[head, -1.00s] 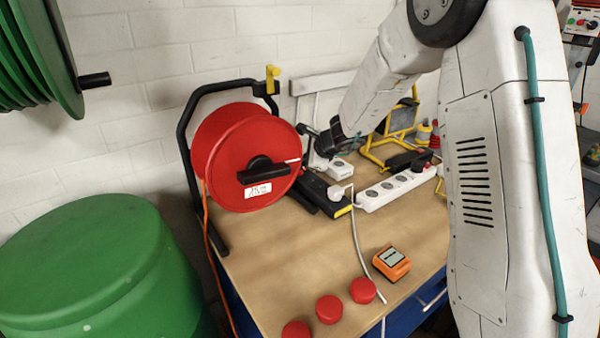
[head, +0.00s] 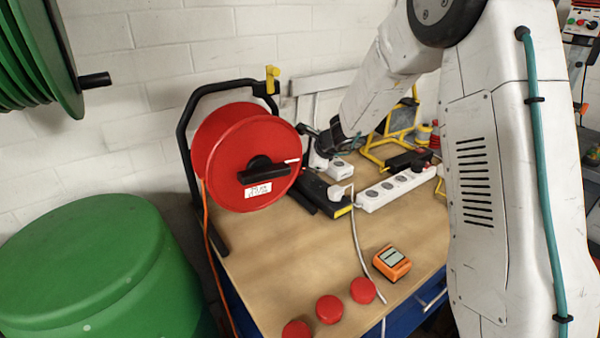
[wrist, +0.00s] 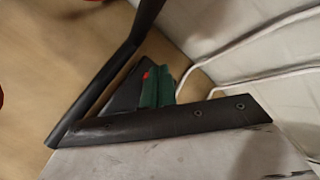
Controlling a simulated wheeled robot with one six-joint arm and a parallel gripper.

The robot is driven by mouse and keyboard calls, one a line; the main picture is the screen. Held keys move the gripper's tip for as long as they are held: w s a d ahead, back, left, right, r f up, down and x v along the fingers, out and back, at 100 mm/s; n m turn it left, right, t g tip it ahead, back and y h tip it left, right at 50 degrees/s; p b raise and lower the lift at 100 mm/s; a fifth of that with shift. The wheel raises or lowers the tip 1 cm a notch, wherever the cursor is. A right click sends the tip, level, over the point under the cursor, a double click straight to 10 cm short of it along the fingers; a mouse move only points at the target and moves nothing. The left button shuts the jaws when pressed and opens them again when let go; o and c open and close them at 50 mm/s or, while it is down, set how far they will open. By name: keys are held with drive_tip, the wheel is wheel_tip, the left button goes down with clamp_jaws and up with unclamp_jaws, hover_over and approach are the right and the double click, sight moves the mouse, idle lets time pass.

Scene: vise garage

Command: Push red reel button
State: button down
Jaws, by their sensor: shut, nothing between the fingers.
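The red cable reel (head: 228,175) stands upright in a black tube frame (head: 190,130) on the left of the workbench. Three round red caps stand in a row near the front of the bench: left (head: 296,329), middle (head: 328,309) and right (head: 362,290). I cannot tell which red part is the reel button. My gripper, behind and right of the reel, is mostly hidden in the head view. In the wrist view its green fingertips (wrist: 157,88) look closed together and empty. A small red spot (wrist: 147,74) shows beside them; I cannot tell what it belongs to.
A white power strip (head: 397,188), a black and yellow tool (head: 325,194) and an orange meter (head: 391,262) lie on the workbench (head: 300,255). A white cable runs forward between them. A green drum (head: 90,270) stands at the left.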

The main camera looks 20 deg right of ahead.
drive_tip(key=shift+f, duration=0.15)
idle(0.7)
drive_tip(key=shift+f, duration=0.3)
drive_tip(key=shift+f, duration=0.45)
idle(0.6)
drive_tip(key=shift+r, duration=0.85)
drive_tip(key=shift+r, duration=2.55)
